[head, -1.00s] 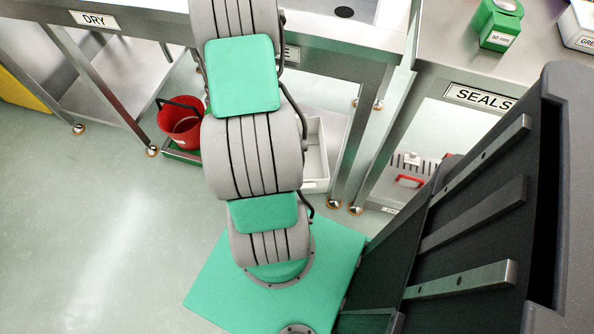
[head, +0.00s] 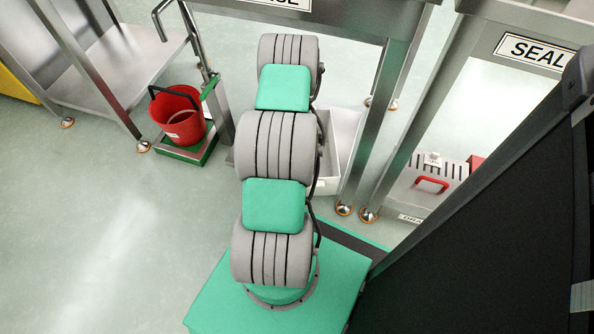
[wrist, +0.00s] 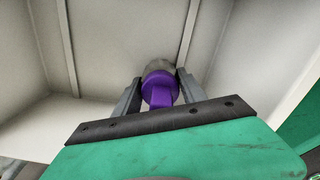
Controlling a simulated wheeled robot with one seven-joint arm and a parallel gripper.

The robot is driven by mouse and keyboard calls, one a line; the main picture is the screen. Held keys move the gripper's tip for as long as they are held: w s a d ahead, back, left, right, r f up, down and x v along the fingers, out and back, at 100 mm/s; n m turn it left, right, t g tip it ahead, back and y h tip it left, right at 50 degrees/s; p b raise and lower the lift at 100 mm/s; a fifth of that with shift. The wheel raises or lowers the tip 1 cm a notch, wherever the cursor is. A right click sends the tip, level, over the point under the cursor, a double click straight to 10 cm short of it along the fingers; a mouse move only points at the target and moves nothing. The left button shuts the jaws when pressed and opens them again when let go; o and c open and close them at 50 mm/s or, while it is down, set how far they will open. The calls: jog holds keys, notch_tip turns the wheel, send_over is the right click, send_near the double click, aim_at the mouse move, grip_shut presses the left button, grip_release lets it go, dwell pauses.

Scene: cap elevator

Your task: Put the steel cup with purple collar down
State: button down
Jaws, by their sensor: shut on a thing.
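The steel cup with purple collar (wrist: 160,88) shows in the wrist view, held between the two fingers of my gripper (wrist: 158,92). The purple part faces the camera, and a grey metal rim shows beyond it. My gripper is shut on it. Pale panels with narrow ribs lie behind the cup; I cannot tell whether the cup touches them. In the head view my arm stands in the middle, and neither the gripper nor the cup can be seen there.
A red bucket (head: 180,118) stands on a green-edged base on the floor at left. A white bin (head: 335,160) is behind my arm. The floor at left is clear.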

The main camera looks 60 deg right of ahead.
jog(key=shift+f, duration=0.15)
jog(key=shift+f, duration=0.2)
jog(key=c, duration=0.7)
grip_release()
jog(key=shift+r, duration=0.1)
jog(key=shift+o, duration=0.2)
